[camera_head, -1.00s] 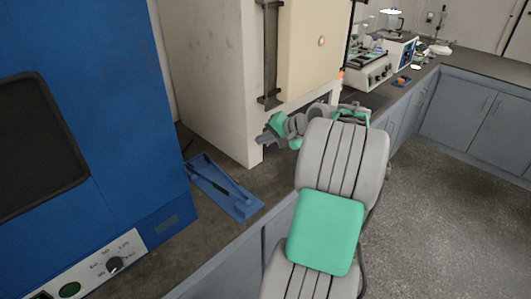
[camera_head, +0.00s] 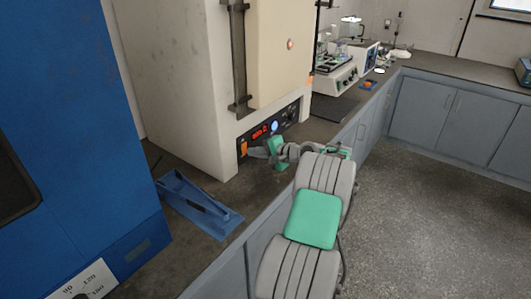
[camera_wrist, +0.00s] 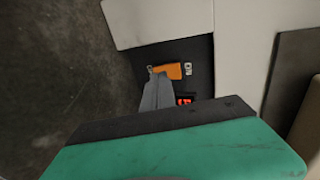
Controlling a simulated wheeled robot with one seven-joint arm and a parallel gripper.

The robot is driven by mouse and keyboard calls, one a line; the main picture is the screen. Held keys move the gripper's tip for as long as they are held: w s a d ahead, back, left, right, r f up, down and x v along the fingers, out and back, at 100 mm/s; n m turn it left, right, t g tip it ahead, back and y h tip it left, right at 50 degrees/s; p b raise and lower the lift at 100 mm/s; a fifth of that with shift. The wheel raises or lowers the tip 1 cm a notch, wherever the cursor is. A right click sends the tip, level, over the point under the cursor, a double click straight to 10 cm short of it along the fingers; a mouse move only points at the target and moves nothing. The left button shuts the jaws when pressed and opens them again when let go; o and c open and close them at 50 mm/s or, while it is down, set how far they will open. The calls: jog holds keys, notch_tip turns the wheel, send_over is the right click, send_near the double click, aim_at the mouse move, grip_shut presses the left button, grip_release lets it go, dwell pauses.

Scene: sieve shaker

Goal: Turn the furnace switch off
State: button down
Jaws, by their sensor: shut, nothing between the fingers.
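The cream furnace (camera_head: 185,85) stands on the bench, with a black control panel (camera_head: 290,118) along its lower front. The panel has a lit red display (camera_head: 261,131), which also shows in the wrist view (camera_wrist: 185,100). At the panel's left end is an orange piece (camera_head: 242,147). In the wrist view this orange piece (camera_wrist: 168,71) has a small pale fitting (camera_wrist: 188,69) beside it; I cannot tell which is the switch. My gripper (camera_head: 252,152) is shut and empty. In the wrist view its fingertips (camera_wrist: 152,72) are at the orange piece's end; contact is unclear.
A blue appliance (camera_head: 85,110) stands at the left. A blue tray-like holder (camera_head: 200,205) lies on the bench (camera_head: 255,192) before the furnace. Lab instruments (camera_head: 338,78) stand farther back on the bench. The floor (camera_head: 425,215) to the right is clear.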

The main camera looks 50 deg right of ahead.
jog(key=shift+w+f, duration=0.2)
jog(key=shift+w, duration=0.45)
jog(key=shift+w, duration=0.1)
